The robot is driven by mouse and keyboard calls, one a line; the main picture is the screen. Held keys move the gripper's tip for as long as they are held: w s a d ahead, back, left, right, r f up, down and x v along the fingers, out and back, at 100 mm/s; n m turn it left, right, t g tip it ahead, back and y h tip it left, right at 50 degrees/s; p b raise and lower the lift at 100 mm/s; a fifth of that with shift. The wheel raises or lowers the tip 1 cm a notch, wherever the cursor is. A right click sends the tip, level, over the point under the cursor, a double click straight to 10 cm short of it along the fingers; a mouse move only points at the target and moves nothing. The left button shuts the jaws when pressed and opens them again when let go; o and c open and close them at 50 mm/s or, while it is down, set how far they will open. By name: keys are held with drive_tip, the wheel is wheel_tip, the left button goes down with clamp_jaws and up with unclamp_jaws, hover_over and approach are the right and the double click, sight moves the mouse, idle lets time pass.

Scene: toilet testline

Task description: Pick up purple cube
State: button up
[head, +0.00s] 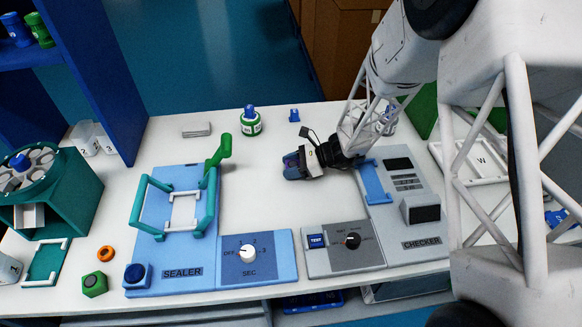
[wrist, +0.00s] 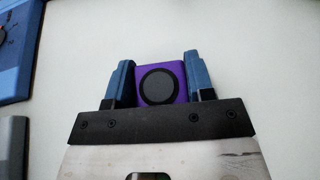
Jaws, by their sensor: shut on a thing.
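The purple cube (wrist: 175,70) shows in the wrist view between the two blue fingers of my gripper (wrist: 166,78). It has a dark round disc on the face toward the camera. The fingers are shut on its left and right sides. In the head view my gripper (head: 291,166) is over the clear white table, between the sealer and the checker. The cube is small and dark there and mostly hidden by the fingers. I cannot tell whether it touches the table.
The blue sealer (head: 150,215) with a green handle is to the left, and the grey checker (head: 408,215) to the right. A green-and-blue bottle (head: 250,122) and a small blue piece (head: 294,116) stand behind. An orange ring (head: 106,254) and green nut (head: 94,285) lie front left.

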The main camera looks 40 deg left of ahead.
sight(290, 164)
drive_tip(key=shift+r, duration=0.8)
wheel_tip(290, 164, up, 2)
drive_tip(key=s+d, duration=0.3)
drive_tip(key=d, duration=0.1)
drive_tip(key=s+d, duration=0.3)
drive_tip(key=d, duration=0.1)
drive_tip(key=s+d+r, duration=0.1)
drive_tip(key=s+d, duration=0.3)
drive_tip(key=shift+d+r, duration=0.1)
drive_tip(key=shift+d, duration=0.2)
